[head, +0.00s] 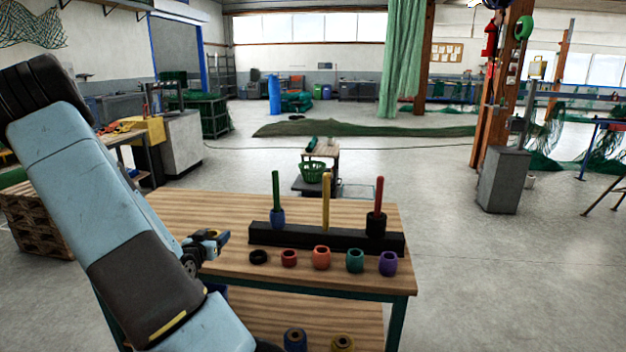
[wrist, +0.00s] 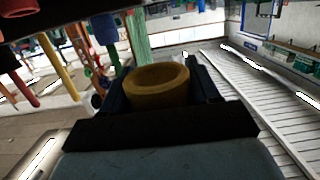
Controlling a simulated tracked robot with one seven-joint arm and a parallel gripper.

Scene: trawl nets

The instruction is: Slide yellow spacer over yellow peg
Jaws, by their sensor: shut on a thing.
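The yellow peg (head: 326,201) stands upright and bare in the middle of a long black base (head: 300,238) on the wooden table. It also shows in the tilted wrist view (wrist: 62,70). My gripper (head: 219,240) is over the left part of the table, left of the base and apart from the peg. In the wrist view the jaws are shut on the yellow spacer (wrist: 157,84), a short ring whose open end shows. In the head view the spacer is mostly hidden by the gripper.
The green peg (head: 276,189) carries a blue spacer (head: 278,219); the red peg (head: 379,194) carries a black one (head: 376,224). Loose black (head: 258,257), red (head: 289,258), orange (head: 321,257), green (head: 355,260) and purple (head: 388,263) spacers line the front. Table behind the base is clear.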

